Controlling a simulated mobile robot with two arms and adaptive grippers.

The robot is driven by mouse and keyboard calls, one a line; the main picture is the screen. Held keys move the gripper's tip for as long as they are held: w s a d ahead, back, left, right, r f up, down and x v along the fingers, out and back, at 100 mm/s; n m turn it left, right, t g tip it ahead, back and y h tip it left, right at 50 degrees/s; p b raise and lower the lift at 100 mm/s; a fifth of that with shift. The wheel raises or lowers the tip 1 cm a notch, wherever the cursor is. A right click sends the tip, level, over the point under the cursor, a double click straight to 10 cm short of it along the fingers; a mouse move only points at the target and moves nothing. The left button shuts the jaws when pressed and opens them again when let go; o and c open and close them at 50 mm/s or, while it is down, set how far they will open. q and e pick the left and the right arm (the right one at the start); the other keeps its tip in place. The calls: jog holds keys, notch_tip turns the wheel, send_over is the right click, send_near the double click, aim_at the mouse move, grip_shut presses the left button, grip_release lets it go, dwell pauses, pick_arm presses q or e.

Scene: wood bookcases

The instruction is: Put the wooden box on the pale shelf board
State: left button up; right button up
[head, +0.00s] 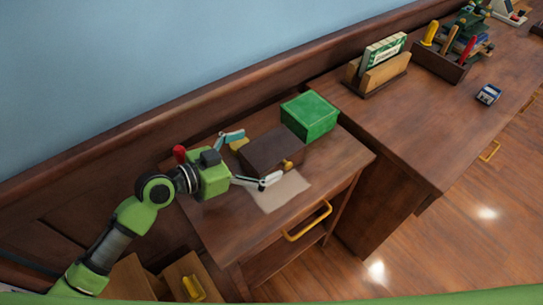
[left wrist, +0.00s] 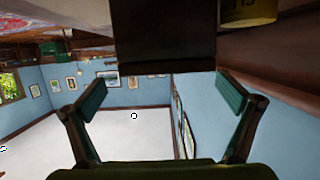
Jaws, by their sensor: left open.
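The wooden box (head: 268,148), dark brown, stands on the low cabinet's top. It shows as a dark block at the top middle of the left wrist view (left wrist: 165,35). The pale shelf board (head: 284,193) lies flat on the same top, at the box's near side. I cannot tell whether the box overlaps it. My left gripper (head: 257,158) is open, just left of the box, with its fingers spread towards the box's two sides. The left wrist view shows both fingers apart (left wrist: 160,88) with nothing clamped between them. My right gripper is not in view.
A green box (head: 310,116) stands close behind the wooden box. A yellow item (head: 239,144) is by the far finger, and a red item (head: 180,153) is near the wall. A book holder (head: 377,75) stands on the desk to the right. The cabinet's front edge is clear.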

aim_at(271, 152)
pick_arm(q)
jog(key=shift+w+d+f, duration=0.15)
jog(key=shift+w+d, duration=0.05)
jog(key=shift+d, duration=0.25)
jog(key=x, duration=0.2)
jog(key=p+x, duration=0.1)
jog(key=x, duration=0.1)
jog(key=shift+d+f, duration=0.1)
jog(key=shift+f, duration=0.25)
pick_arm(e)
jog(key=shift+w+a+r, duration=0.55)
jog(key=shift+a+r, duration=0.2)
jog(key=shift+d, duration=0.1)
pick_arm(q)
jog(key=c, duration=1.5)
jog(key=shift+r, duration=0.1)
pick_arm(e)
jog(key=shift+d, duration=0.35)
